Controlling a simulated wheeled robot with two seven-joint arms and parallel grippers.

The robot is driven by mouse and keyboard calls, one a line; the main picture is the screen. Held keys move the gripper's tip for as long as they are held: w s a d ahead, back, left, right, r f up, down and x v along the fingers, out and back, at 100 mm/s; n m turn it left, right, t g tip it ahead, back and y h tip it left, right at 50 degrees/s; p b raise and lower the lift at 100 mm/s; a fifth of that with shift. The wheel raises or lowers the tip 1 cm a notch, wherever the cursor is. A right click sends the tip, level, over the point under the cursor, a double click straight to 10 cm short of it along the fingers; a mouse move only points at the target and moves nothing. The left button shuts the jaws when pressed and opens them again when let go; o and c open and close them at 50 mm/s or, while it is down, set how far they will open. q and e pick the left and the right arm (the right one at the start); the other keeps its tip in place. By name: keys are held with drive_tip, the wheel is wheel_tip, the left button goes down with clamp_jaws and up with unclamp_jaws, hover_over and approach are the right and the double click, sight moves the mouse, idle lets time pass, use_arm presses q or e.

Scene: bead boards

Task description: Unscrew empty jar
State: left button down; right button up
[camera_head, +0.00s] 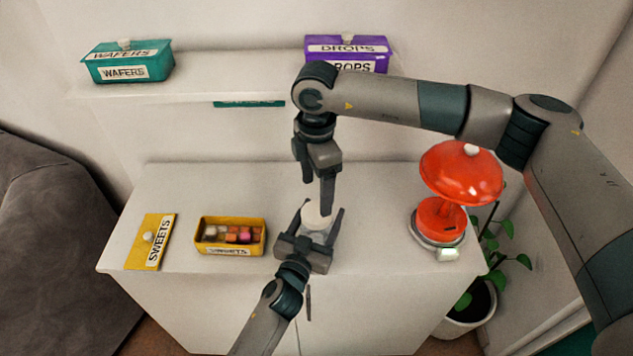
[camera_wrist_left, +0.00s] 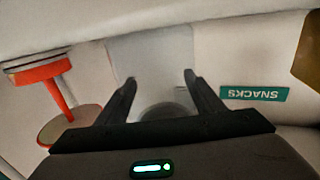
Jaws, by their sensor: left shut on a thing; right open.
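A small clear jar with a round white lid (camera_head: 316,217) stands on the white cabinet top. My left gripper (camera_head: 311,226) comes in from the front and is shut on the jar, one finger on each side. In the left wrist view, the two fingers of the left gripper (camera_wrist_left: 158,80) flank a dim grey shape at the jar's place. My right gripper (camera_head: 327,200) points down right above the lid and is open; whether its fingers touch the lid I cannot tell. The jar's contents are hidden.
A yellow sweets box (camera_head: 260,243) filled with sweets stands left of the jar, its lid (camera_head: 150,245) beside it. A red lamp (camera_head: 461,174) stands at the right. A teal wafers box (camera_head: 128,62) and purple drops box (camera_head: 347,52) are on the shelf (camera_head: 230,82) behind.

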sight(316, 212)
drive_tip(key=shift+f, duration=3.3)
drive_tip(key=c, duration=1.1)
